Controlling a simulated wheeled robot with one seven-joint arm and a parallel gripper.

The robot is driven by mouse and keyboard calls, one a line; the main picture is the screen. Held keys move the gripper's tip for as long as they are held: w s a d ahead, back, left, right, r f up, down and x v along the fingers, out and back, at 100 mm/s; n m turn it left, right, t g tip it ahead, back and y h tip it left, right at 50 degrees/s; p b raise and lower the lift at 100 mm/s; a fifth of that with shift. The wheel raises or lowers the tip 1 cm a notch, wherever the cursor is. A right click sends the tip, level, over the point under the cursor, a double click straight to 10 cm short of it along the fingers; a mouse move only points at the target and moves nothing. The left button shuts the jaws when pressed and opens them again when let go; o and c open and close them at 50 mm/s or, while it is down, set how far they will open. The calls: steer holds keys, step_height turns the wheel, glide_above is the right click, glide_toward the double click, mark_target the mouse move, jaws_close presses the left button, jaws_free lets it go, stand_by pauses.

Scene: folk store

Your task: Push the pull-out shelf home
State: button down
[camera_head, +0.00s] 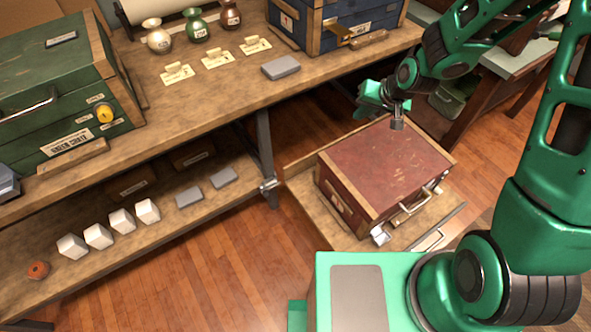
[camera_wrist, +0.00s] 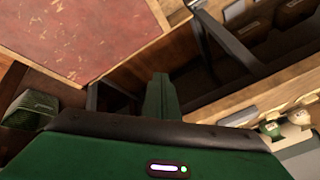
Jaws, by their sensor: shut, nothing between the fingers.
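The pull-out shelf (camera_head: 296,187) sticks out from under the long workbench, low over the wooden floor. A red chest (camera_head: 385,165) with wooden edges and metal latches rests on it. A light handle or label plate shows at the shelf's front edge (camera_head: 433,240). My gripper (camera_head: 397,122) is shut and empty, pointing down above the far part of the chest's lid. I cannot tell whether it touches the lid. In the wrist view the shut fingers (camera_wrist: 160,97) show in the middle, with the red chest (camera_wrist: 75,35) at the upper left.
The workbench (camera_head: 225,95) carries a green crate (camera_head: 60,95), a blue chest (camera_head: 335,20) and small vases (camera_head: 195,25). White blocks (camera_head: 98,236) stand on the lower shelf. A metal bench leg (camera_head: 264,150) stands left of the pull-out shelf. Floor (camera_head: 230,255) in front is clear.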

steer(key=w+a+f+m+y, duration=0.15)
steer(key=a+f, duration=0.25)
steer(key=f, duration=0.4)
steer(key=s+a+f+m+y, duration=0.15)
steer(key=a+f, duration=0.25)
steer(key=f, duration=0.4)
steer(key=m+t, duration=0.3)
steer(key=m, duration=0.4)
glide_toward(291, 168)
steer(key=x, duration=0.4)
steer(key=shift+w+a+f+h, duration=0.3)
steer(key=shift+w+a+h, duration=0.1)
steer(key=shift+w, duration=0.2)
